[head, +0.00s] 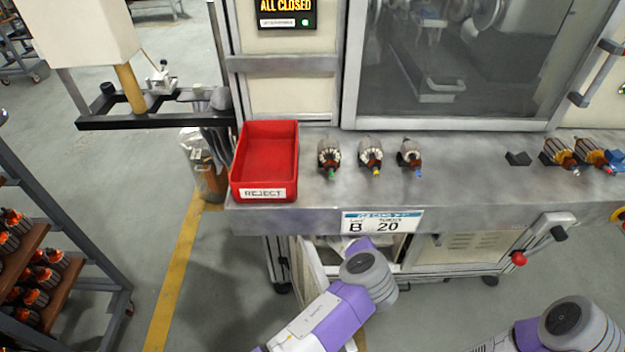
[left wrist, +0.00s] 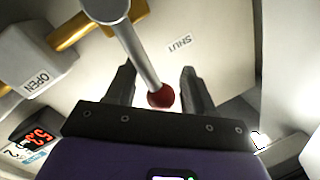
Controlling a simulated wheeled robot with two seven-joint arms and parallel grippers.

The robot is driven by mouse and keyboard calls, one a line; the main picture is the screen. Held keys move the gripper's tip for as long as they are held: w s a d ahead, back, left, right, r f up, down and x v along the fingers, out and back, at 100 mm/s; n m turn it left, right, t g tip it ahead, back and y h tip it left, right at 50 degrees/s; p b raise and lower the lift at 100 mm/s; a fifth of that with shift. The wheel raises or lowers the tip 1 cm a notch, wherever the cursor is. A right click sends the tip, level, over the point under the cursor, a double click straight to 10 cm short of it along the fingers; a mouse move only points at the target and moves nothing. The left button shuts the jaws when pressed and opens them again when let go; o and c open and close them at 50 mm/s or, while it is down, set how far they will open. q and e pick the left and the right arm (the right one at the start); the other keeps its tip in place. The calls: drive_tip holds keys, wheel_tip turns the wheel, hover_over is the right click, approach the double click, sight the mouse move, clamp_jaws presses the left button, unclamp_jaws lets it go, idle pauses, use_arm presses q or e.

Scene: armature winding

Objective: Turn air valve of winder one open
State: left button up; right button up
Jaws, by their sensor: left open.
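In the left wrist view, the valve lever is a grey metal rod (left wrist: 135,50) ending in a dark red ball knob (left wrist: 161,96). The rod runs from a round grey hub (left wrist: 106,8) at the top. My left gripper (left wrist: 157,72) is open, with one finger on each side of the knob and a gap to both. An OPEN label (left wrist: 36,82) is at the left and an upside-down SHUT label (left wrist: 179,45) is on the pale panel near the rod. In the head view my left arm reaches under the bench and its gripper is hidden. My right gripper is out of view.
A gold pipe (left wrist: 80,28) and a red digital display (left wrist: 40,137) lie left of the lever. Above my left arm, the bench (head: 320,209) holds a red REJECT bin (head: 266,160) and several armatures. Another red-knobbed handle (head: 519,258) projects at the right.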

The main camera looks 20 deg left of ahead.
use_arm(q)
drive_tip(key=shift+c, duration=0.3)
clamp_jaws()
drive_tip(key=shift+w+d+f+m+t, duration=0.1)
drive_tip(key=shift+w+d+m+t, duration=0.1)
drive_tip(key=shift+d+m, duration=0.35)
drive_tip(key=shift+w+d+f+m+t, duration=0.1)
drive_tip(key=shift+w+d+f+m, duration=0.1)
drive_tip(key=shift+m, duration=0.65)
drive_tip(key=shift+w+d+f+m+t, duration=0.15)
drive_tip(key=shift+d+m, duration=0.25)
drive_tip(key=shift+m, duration=0.3)
drive_tip(key=shift+r, duration=0.1)
drive_tip(key=shift+o, duration=0.3)
unclamp_jaws()
drive_tip(key=shift+a, duration=0.1)
